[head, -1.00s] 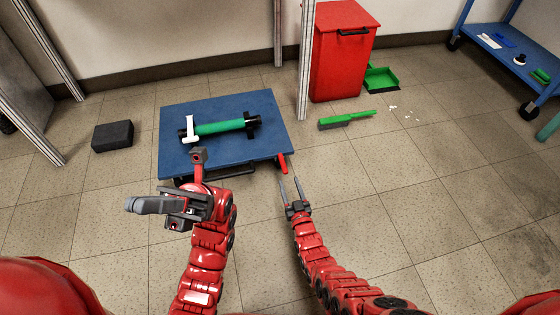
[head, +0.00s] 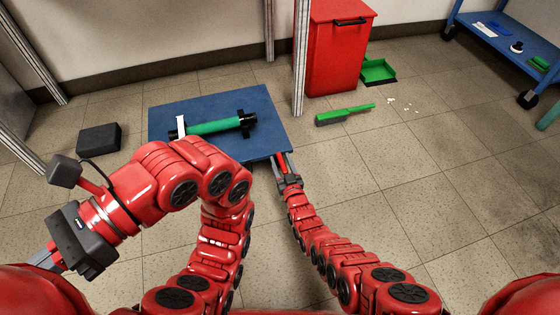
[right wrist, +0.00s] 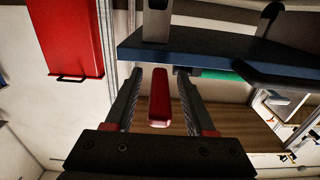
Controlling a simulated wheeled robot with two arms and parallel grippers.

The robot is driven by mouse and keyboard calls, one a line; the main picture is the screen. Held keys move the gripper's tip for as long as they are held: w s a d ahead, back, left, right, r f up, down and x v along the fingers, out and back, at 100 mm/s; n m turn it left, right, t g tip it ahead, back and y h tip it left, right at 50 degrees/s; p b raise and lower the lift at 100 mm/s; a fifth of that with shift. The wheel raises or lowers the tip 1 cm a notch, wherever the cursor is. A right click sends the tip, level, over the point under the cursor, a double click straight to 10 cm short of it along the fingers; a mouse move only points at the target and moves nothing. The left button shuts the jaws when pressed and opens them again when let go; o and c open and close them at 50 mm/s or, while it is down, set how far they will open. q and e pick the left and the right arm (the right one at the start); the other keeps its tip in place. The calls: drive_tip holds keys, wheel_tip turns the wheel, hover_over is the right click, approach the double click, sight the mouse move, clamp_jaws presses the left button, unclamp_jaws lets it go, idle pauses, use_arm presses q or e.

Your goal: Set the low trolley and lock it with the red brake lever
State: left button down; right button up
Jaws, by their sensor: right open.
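The low trolley has a blue deck (head: 270,137) and stands on the floor ahead. It carries a green roll (head: 215,127) with dark ends and a white piece at its left. The red brake lever (head: 281,159) sticks out at the trolley's near right corner. My right gripper (head: 282,163) is at the lever. In the right wrist view the red lever (right wrist: 159,98) lies between my open fingers, with gaps visible on both sides, below the blue deck edge (right wrist: 210,47). My left gripper (head: 42,260) is at the lower left, away from the trolley; its jaws are mostly hidden.
A red bin (head: 338,52) stands behind the trolley, beside a metal post (head: 300,60). A green brush (head: 345,115) and a green dustpan (head: 378,70) lie nearby. A black block (head: 99,138) is left of the trolley. A blue cart (head: 505,45) stands far right. The right floor is mostly clear.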

clamp_jaws()
idle(1.4)
